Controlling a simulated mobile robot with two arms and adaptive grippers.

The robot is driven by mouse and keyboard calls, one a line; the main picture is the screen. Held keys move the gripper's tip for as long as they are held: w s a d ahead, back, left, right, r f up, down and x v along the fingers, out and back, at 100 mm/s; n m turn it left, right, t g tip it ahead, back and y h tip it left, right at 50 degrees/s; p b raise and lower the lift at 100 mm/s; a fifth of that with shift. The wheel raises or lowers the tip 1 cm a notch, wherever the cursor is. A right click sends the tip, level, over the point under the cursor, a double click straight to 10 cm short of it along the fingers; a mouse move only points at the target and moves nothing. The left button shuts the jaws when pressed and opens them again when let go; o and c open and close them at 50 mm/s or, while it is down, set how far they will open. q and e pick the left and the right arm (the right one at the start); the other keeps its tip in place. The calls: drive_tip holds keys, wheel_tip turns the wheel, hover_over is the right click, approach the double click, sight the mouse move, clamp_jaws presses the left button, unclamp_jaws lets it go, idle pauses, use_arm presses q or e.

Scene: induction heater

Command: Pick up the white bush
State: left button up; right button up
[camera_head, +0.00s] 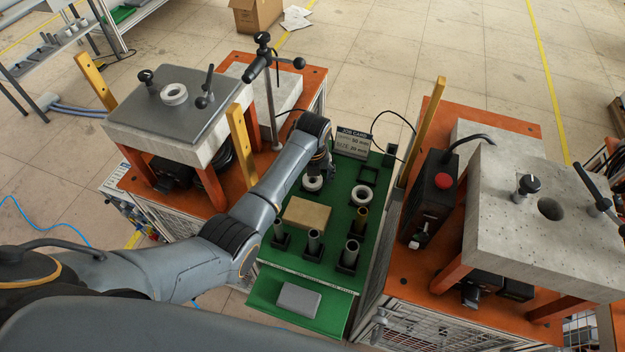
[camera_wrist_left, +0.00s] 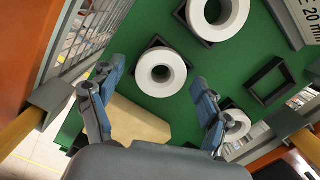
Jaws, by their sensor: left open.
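White bushes, thick rings, sit on the green table (camera_head: 335,290). One white bush (camera_head: 313,190) is just below my left gripper (camera_head: 320,168) in the head view. Another white bush (camera_head: 361,201) sits to its right. In the left wrist view, my left gripper (camera_wrist_left: 153,80) is open and empty, with a white bush (camera_wrist_left: 160,90) in a dark square holder showing between and slightly beyond its fingers. Two more white rings show there, one at the top (camera_wrist_left: 205,31) and one by the right finger (camera_wrist_left: 243,119). My right gripper is not in view.
A tan block (camera_head: 307,215) and several upright metal cylinders (camera_head: 314,243) stand near the bushes. A job card sign (camera_head: 352,143) stands at the back. A heater with a grey plate (camera_head: 170,118) is left, a concrete-topped one (camera_head: 550,240) right. A grey block (camera_head: 299,300) lies in front.

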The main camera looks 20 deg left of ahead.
use_arm(q)
drive_tip(key=shift+w+f, duration=0.15)
drive_tip(key=shift+f, duration=0.15)
drive_tip(key=shift+r, duration=0.1)
drive_tip(key=c, duration=1.4)
drive_tip(key=shift+s, duration=0.2)
